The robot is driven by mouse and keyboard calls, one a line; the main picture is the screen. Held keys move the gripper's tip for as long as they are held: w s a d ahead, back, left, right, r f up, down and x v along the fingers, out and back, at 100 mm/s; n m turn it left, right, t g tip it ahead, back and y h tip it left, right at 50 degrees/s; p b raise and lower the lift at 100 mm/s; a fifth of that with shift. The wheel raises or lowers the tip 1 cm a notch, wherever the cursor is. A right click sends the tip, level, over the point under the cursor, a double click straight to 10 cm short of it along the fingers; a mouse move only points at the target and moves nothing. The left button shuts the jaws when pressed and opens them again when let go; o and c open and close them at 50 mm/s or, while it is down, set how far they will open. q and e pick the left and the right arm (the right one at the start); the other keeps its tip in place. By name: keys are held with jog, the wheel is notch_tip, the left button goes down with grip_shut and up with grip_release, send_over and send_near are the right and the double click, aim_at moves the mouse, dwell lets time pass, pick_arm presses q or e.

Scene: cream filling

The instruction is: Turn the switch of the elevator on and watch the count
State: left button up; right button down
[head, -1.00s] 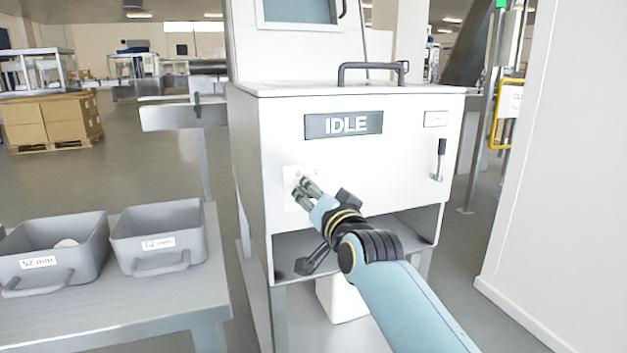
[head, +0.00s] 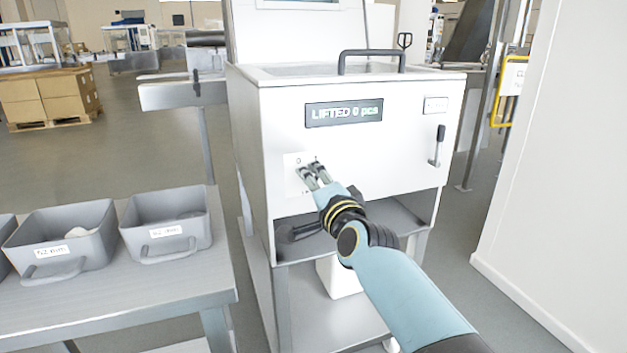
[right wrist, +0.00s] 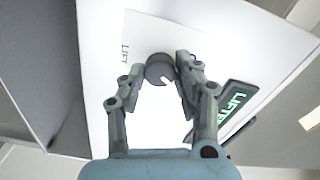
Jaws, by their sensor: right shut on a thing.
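The elevator is a white cabinet (head: 390,140) in the head view. Its dark display (head: 344,112) reads "LIFTED 0 pcs"; part of it glows green in the right wrist view (right wrist: 229,105). The switch is a round dark knob (right wrist: 160,69) with a white mark, on a white plate with the word "LIFT" beside it. My right gripper (head: 314,171) is at the switch plate on the cabinet front and hides most of the knob in the head view. My left gripper is not in view.
Grey bins with size labels (head: 68,240) (head: 170,222) stand on a table (head: 150,290) at the left. A black handle (head: 372,55) sits on the cabinet's lid and a small lever handle (head: 437,146) on its front right. A pale wall closes the right side.

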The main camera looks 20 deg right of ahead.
dwell(0.4)
jog(key=c, duration=0.9)
grip_release()
jog(key=shift+c, duration=0.2)
jog(key=shift+s, duration=0.1)
jog(key=s, duration=1.1)
jog(key=shift+s+d, duration=0.25)
jog(key=shift+s, duration=0.15)
